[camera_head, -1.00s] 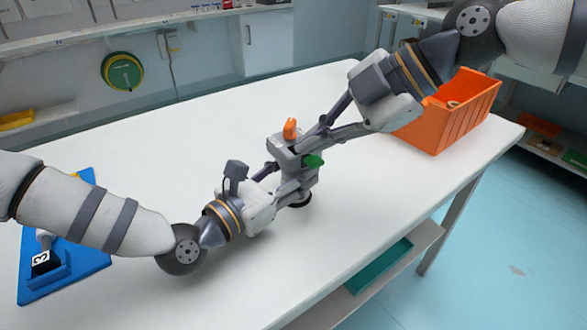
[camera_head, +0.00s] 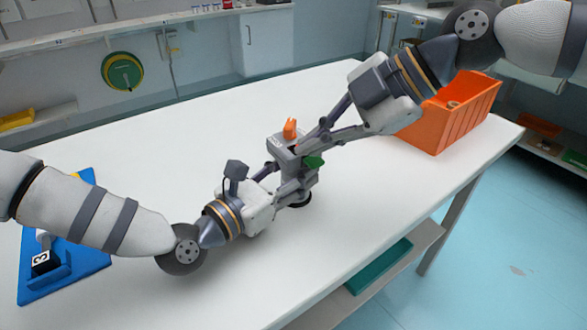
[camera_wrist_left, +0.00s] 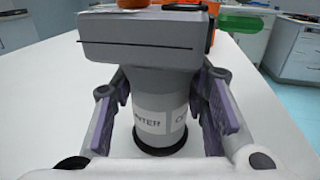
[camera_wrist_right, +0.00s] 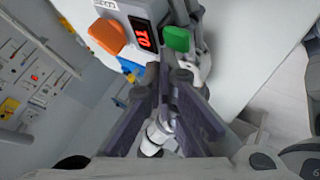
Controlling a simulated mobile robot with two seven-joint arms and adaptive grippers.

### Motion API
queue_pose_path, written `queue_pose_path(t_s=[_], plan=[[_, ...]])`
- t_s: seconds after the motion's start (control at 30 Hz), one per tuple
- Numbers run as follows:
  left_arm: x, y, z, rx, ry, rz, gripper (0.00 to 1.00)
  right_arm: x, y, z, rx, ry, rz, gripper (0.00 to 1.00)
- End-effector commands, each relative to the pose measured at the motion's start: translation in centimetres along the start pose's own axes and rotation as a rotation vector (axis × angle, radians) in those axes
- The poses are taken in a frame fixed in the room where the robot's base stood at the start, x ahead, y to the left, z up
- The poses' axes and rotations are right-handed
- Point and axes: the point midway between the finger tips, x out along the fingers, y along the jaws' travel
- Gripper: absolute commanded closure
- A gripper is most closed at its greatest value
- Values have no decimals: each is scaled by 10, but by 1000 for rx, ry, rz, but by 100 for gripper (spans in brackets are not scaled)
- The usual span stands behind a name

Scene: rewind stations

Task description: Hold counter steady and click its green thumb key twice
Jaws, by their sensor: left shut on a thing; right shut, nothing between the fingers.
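The counter (camera_head: 290,155) stands upright on the table, a grey head on a round neck with a dark foot. It has an orange key (camera_head: 290,129), a green thumb key (camera_head: 313,161) and a lit red display (camera_wrist_right: 144,36) whose digits are turned and hard to read. My left gripper (camera_wrist_left: 165,112) is shut around the counter's neck, one finger on each side, below the head. My right gripper (camera_wrist_right: 168,78) is shut and empty, its fingertips close to the green key (camera_wrist_right: 178,39). I cannot tell whether they touch it.
An orange bin (camera_head: 452,115) stands at the table's right end, behind my right arm. A blue board (camera_head: 75,262) with a part marked 3 lies at the left, partly under my left arm. The white table (camera_head: 400,190) is clear around the counter.

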Motion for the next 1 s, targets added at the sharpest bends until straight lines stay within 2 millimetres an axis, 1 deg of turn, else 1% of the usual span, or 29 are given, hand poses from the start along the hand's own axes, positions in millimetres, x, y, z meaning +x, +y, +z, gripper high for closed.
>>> queue_pose_path(t_s=[0.37, 0.6, 1.0], plan=[[0, 0, 0, 0, 0, 0, 93, 0, 0, 0, 0, 0, 0, 100], [0, 0, 0, 0, 0, 0, 93, 6, -5, 5, 1, 0, -1, 100], [0, 0, 0, 0, 0, 0, 93, 7, -6, 5, 0, 0, -1, 100]])
